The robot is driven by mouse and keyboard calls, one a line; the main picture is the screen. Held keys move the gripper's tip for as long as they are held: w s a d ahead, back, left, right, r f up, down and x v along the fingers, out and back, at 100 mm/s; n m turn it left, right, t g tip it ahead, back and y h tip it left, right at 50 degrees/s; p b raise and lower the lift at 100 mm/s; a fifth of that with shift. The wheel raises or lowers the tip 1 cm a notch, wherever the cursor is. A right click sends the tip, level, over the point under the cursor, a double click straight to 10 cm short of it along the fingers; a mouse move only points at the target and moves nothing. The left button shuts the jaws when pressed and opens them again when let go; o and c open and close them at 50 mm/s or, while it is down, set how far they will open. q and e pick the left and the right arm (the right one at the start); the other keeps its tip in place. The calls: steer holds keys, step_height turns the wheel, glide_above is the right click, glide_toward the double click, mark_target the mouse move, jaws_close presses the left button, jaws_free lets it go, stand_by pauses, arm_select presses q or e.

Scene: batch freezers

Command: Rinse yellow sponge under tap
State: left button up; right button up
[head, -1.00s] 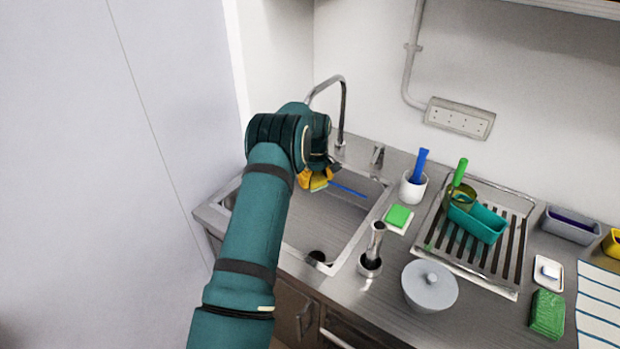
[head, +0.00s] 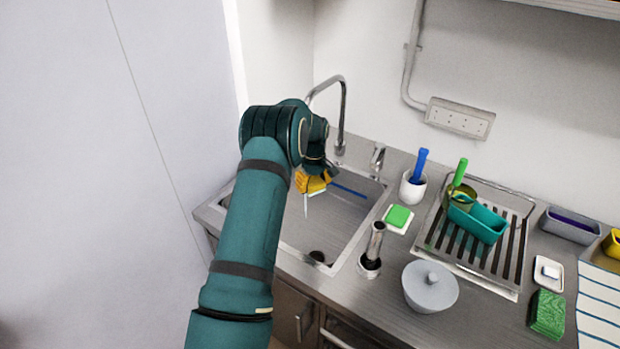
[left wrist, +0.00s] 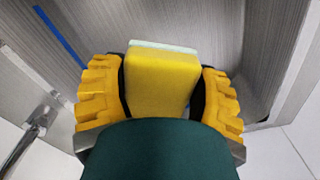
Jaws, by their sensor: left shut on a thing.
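My left gripper (head: 314,182) is over the sink basin (head: 335,225), its yellow fingers pointing down. In the left wrist view the gripper (left wrist: 162,90) is shut on a yellow sponge (left wrist: 160,85) with a pale layer on its far side. In the head view the sponge cannot be told apart from the yellow fingers. A thin pale streak (head: 306,206), which looks like water, hangs below the gripper. My right gripper is not in view.
A chrome lever (head: 377,158) stands behind the sink. A blue strip (head: 350,190) crosses the basin.

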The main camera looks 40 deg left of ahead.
arm_select(q)
steer(key=s+d, duration=0.5)
steer(key=shift+s, duration=0.2)
stand_by(0.5)
stand_by(0.6)
steer(key=s+d+r+p, duration=0.3)
steer(key=r, duration=0.1)
steer(key=shift+s, duration=0.35)
stand_by(0.4)
steer(key=shift+d, duration=0.1)
stand_by(0.4)
